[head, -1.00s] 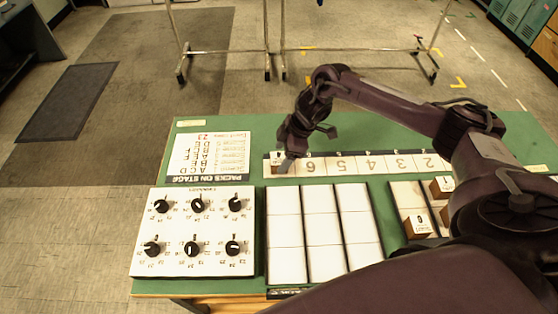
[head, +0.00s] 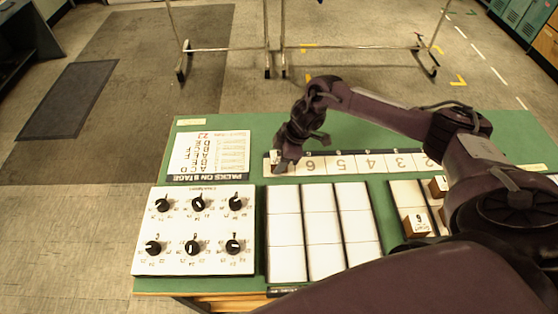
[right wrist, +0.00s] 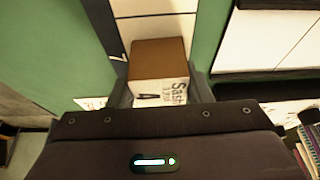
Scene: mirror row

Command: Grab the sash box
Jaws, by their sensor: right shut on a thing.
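The sash box (right wrist: 160,58) is a small box with a brown side and a white label reading "Sash", seen in the right wrist view. My right gripper (right wrist: 160,97) is shut on it, with a grey finger at each side. In the head view my right gripper (head: 280,168) is at the left end of the numbered white strip (head: 340,165), and its fingers hide most of the box. Whether the box touches the strip is hard to tell. My left gripper is not in view.
On the green table (head: 215,128) are a white dial panel (head: 175,262), a printed sheet (head: 210,153) and a blank white grid (head: 322,217). Other small boxes (head: 417,222) stand to the right, near my right arm. Metal rack legs (head: 225,51) stand beyond the table.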

